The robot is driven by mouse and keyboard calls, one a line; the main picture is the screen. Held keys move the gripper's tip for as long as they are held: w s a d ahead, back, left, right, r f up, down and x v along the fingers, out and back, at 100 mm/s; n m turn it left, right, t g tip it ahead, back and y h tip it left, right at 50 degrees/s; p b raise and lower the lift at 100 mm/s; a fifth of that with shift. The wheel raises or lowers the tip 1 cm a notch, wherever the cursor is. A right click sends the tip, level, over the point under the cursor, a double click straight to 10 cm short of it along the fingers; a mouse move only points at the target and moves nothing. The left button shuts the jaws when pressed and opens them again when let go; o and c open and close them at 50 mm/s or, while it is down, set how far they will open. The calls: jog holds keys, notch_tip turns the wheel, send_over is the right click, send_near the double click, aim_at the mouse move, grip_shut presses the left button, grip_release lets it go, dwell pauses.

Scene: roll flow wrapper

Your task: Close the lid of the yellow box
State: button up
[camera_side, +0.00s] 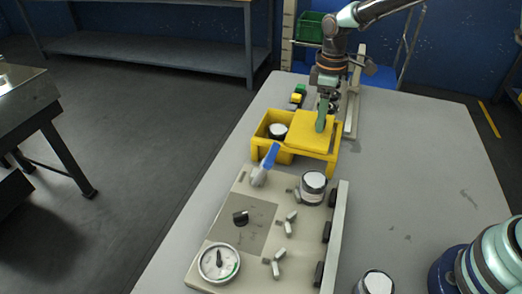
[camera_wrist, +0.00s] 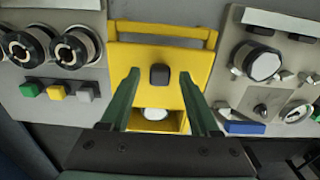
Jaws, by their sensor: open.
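The yellow box (camera_side: 262,140) stands near the middle of the bench. Its flat yellow lid (camera_side: 312,131) lies off to the right, over the side frame, leaving the left compartment open. A white-topped round item (camera_side: 278,130) shows inside; it also appears in the opening in the wrist view (camera_wrist: 155,113). A black knob (camera_wrist: 159,75) sits on the lid. My gripper (camera_side: 321,128) has green fingers and is over the lid. In the wrist view my gripper (camera_wrist: 160,74) is open, with the knob between its fingertips. I cannot tell whether the fingers touch it.
In front is a panel (camera_side: 225,213) with a blue-handled lever (camera_side: 270,158), a gauge (camera_side: 219,263), a black knob and a white-topped roll (camera_side: 313,187). Behind the box are coloured buttons (camera_side: 297,98) and a rail (camera_side: 354,100). The bench's right side is mostly clear.

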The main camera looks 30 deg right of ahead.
grip_shut()
dwell(1.4)
